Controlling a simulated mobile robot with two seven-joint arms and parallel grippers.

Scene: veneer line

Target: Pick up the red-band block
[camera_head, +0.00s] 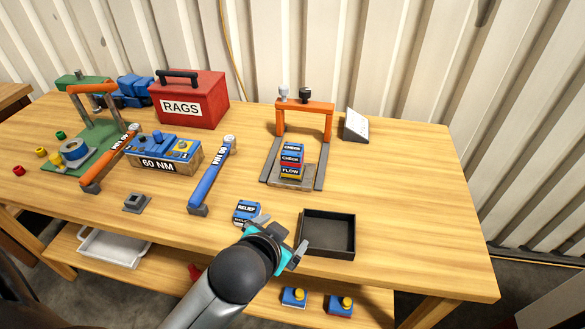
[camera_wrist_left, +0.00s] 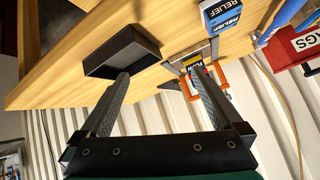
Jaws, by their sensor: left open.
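The red-band block (camera_head: 291,161) is in the middle of a small stack under the orange arch. A blue block marked CHECK (camera_head: 292,149) lies above it, and a yellow-band block marked FLOW (camera_head: 290,172) lies below. In the left wrist view part of the stack (camera_wrist_left: 195,63) shows beyond the fingers; its red band is not clear there. My left gripper (camera_head: 283,236) is open and empty, in front of the stack, between the RELIEF block (camera_head: 246,210) and the black tray. Its two fingers (camera_wrist_left: 158,76) stand apart in the wrist view. My right gripper is not in view.
The orange arch (camera_head: 305,106) stands over grey rails behind the stack. The empty black tray (camera_head: 352,235) is at the right. A blue torque wrench (camera_head: 210,178) lies left of the stack, and a red RAGS box (camera_head: 205,95) stands at the back. The table's right side is clear.

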